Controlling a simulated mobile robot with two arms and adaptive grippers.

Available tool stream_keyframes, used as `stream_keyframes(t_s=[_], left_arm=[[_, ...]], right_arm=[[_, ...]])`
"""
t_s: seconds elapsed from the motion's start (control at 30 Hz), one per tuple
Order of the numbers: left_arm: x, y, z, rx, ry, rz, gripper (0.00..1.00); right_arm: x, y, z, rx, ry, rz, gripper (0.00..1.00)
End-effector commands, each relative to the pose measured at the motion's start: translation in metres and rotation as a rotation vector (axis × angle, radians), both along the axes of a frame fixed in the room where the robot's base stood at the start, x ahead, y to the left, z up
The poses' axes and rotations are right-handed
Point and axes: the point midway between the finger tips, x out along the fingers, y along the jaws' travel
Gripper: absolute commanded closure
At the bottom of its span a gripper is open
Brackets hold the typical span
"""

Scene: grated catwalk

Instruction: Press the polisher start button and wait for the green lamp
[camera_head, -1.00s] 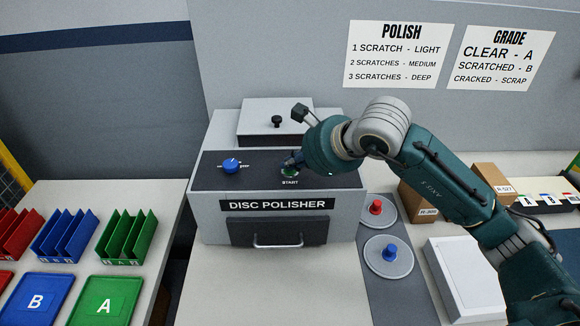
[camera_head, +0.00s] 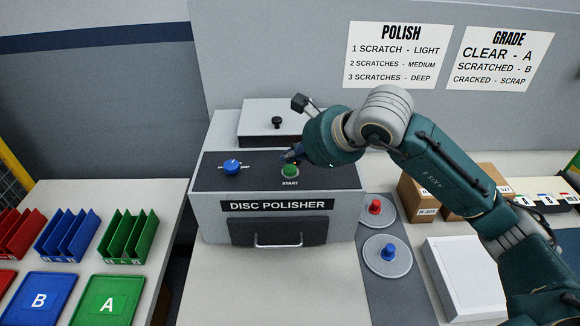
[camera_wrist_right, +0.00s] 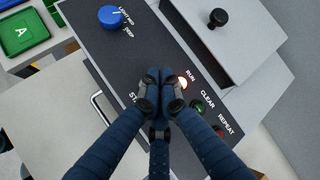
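The disc polisher (camera_head: 209,212) stands on the bench, with a green START button (camera_head: 290,170) on its dark sloped panel. My right gripper (camera_head: 292,156) is just above and behind the button, apparently apart from it. In the right wrist view its fingers (camera_wrist_right: 161,88) are shut together with nothing between them, and they hide the button and part of the START label. The green CLEAR lamp (camera_wrist_right: 197,108) and the red REPEAT lamp (camera_wrist_right: 218,131) look dark. My left gripper is out of view.
A blue knob (camera_head: 232,167) sits left of the button, and a black-knobbed lid (camera_head: 258,118) is behind. Discs with a red handle (camera_head: 375,207) and a blue handle (camera_head: 389,252) lie right. Coloured racks and trays (camera_head: 107,300) stand left.

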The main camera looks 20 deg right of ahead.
Motion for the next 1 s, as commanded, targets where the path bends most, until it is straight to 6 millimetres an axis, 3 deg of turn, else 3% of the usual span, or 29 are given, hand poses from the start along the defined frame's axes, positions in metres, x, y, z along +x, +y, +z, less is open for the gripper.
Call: stream_keyframes(t_s=[0.5, 1.0], left_arm=[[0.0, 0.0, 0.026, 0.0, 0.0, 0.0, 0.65], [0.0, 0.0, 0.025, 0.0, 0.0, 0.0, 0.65]], right_arm=[[0.0, 0.0, 0.049, -0.001, -0.001, 0.0, 1.0], [0.0, 0.0, 0.048, 0.0, 0.0, 0.0, 1.0]])
